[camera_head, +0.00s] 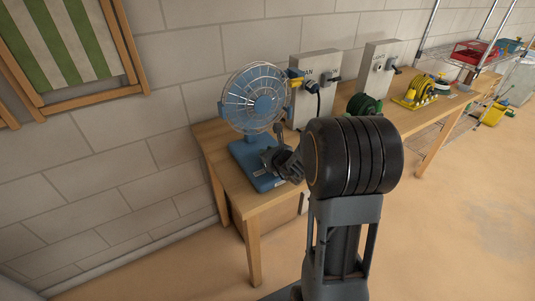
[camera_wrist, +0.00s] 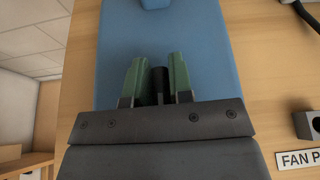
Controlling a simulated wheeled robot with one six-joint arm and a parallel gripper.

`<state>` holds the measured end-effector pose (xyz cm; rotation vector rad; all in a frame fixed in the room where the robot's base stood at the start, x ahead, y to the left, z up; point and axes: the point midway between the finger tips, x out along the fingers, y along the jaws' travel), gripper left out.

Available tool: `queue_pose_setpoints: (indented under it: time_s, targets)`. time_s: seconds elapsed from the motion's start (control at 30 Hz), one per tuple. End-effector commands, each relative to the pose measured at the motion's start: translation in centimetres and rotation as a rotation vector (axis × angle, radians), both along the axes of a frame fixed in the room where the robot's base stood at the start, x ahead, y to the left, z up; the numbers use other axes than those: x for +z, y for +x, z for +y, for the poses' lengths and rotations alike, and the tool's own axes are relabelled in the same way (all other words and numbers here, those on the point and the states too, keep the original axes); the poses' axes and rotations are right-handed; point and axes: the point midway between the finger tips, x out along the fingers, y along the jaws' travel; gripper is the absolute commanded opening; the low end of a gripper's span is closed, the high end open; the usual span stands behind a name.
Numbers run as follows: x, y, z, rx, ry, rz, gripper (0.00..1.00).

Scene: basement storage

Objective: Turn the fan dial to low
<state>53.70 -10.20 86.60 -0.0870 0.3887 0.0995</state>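The blue desk fan (camera_head: 262,100) stands at the near left end of the wooden table. Its blue base (camera_wrist: 158,35) fills the middle of the wrist view. My gripper (camera_wrist: 160,75) is over this base, its two green fingers on either side of a short black knob (camera_wrist: 160,82), seemingly the dial. A narrow gap shows between fingers and knob, so the gripper looks open around it, not clamped. In the head view my gripper (camera_head: 277,160) is low at the fan's base, and my arm hides part of it. The dial's markings are not visible.
Behind the fan, a grey box marked "FAN" (camera_head: 308,70) with a yellow-and-black plug stands against the wall. A second grey box (camera_head: 378,65), a green reel (camera_head: 366,104) and a yellow reel (camera_head: 420,92) stand farther right. A "FAN P" label (camera_wrist: 298,158) lies right of the base.

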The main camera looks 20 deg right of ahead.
Motion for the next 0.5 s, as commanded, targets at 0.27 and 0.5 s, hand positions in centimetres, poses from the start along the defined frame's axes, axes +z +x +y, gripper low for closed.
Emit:
queue_pose_setpoints:
  time_s: [0.27,0.5]
  targets:
    - [0.01,0.01,-0.02,0.0,0.0,-0.001,0.42]
    - [0.15,-0.25,-0.07,-0.001,0.001,-0.001,0.42]
